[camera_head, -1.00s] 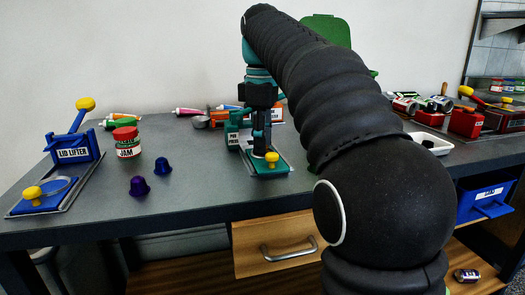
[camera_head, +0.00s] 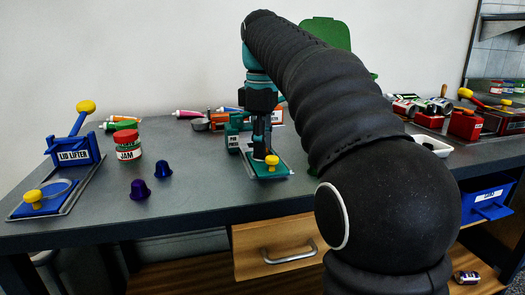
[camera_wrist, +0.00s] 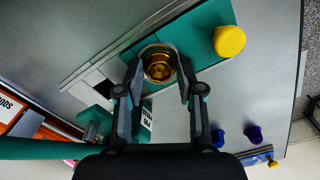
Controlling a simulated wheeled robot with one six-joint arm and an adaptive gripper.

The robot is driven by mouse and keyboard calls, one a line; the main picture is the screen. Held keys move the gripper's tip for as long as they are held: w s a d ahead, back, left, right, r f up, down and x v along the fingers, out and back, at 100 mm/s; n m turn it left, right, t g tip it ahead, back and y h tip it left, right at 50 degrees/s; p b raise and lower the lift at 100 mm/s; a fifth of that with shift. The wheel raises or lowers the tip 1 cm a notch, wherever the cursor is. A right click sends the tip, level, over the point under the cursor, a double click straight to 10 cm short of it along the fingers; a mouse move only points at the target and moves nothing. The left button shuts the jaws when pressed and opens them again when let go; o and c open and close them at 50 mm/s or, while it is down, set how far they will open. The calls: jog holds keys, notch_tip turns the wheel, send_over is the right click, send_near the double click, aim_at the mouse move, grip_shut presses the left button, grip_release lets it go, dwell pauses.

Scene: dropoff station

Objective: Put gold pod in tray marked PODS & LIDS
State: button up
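The gold pod (camera_wrist: 159,66) sits in a round clear-rimmed holder on the teal pod station (camera_wrist: 203,42), which has a yellow knob. The station also shows in the head view (camera_head: 277,172), where the pod is hidden. My gripper (camera_wrist: 160,72) points down over the station with its fingers apart on either side of the pod. It also shows in the head view (camera_head: 261,150). Whether the fingers touch the pod or holder I cannot tell. An orange tray (camera_wrist: 40,133) with a label reading partly "PODS" lies at the left in the wrist view; it stands behind the station in the head view (camera_head: 278,117).
Two purple pods (camera_head: 138,190), a JAM jar (camera_head: 128,146) and the blue LID LIFTER (camera_head: 73,153) stand left. A blue bin (camera_head: 487,197) hangs at the right. Red devices (camera_head: 465,124) and a small white tray (camera_head: 432,146) are on the right.

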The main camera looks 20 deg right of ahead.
jog(key=c, duration=0.5)
jog(key=shift+r, duration=0.1)
notch_tip(320, 180, up, 3)
jog(key=p, duration=0.3)
jog(key=shift+f, duration=0.2)
jog(key=shift+r, duration=1.1)
